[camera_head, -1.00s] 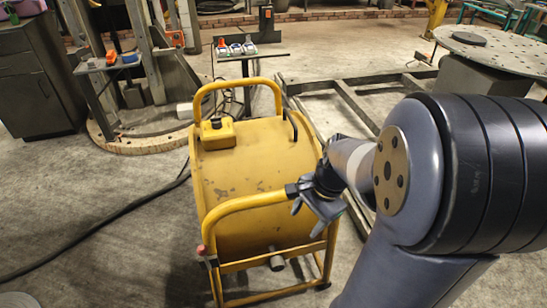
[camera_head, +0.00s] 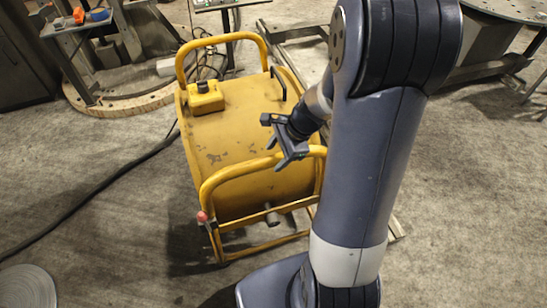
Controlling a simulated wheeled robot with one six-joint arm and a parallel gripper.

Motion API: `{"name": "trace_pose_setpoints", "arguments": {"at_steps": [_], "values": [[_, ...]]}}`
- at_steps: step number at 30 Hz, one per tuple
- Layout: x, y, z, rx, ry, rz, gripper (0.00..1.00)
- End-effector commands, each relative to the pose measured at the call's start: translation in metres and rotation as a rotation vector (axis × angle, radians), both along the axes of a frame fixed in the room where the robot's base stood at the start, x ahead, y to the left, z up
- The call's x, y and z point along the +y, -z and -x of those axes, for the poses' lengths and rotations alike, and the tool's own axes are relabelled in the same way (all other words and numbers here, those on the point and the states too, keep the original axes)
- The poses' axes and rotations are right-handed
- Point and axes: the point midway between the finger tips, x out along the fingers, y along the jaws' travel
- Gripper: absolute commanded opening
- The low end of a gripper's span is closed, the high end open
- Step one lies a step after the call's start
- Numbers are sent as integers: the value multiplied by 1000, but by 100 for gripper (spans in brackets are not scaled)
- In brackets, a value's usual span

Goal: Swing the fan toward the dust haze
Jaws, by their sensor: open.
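The fan is a yellow drum (camera_head: 240,150) in a yellow tube frame, with a near handle bar (camera_head: 232,176) and a far handle bar (camera_head: 190,50). A small yellow box with a dark knob (camera_head: 204,97) sits on top of the drum. My gripper (camera_head: 276,140) is open and empty, over the right part of the drum. Its lower finger overlaps the near handle bar in the picture; I cannot tell whether they touch. My arm hides the right side of the fan. I see no dust haze.
A dark cable (camera_head: 95,192) runs over the floor to the left. A round grey disc (camera_head: 27,287) lies at the bottom left. A metal stand with tools (camera_head: 75,25) is at the back left. Floor to the left of the fan is mostly free.

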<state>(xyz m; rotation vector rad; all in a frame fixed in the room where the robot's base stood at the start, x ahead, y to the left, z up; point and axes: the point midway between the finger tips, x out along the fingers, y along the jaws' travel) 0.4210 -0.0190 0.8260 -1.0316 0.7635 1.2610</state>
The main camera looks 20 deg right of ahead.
Motion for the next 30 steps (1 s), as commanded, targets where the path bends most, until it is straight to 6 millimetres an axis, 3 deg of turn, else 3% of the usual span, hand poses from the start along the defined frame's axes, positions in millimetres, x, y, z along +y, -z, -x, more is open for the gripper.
{"name": "trace_pose_setpoints", "arguments": {"at_steps": [6, 15, 30], "values": [[8, 18, -4, 0, -1, 0, 54], [8, 19, -4, -1, 0, 1, 54], [8, 19, -4, -1, 0, 1, 13]]}}
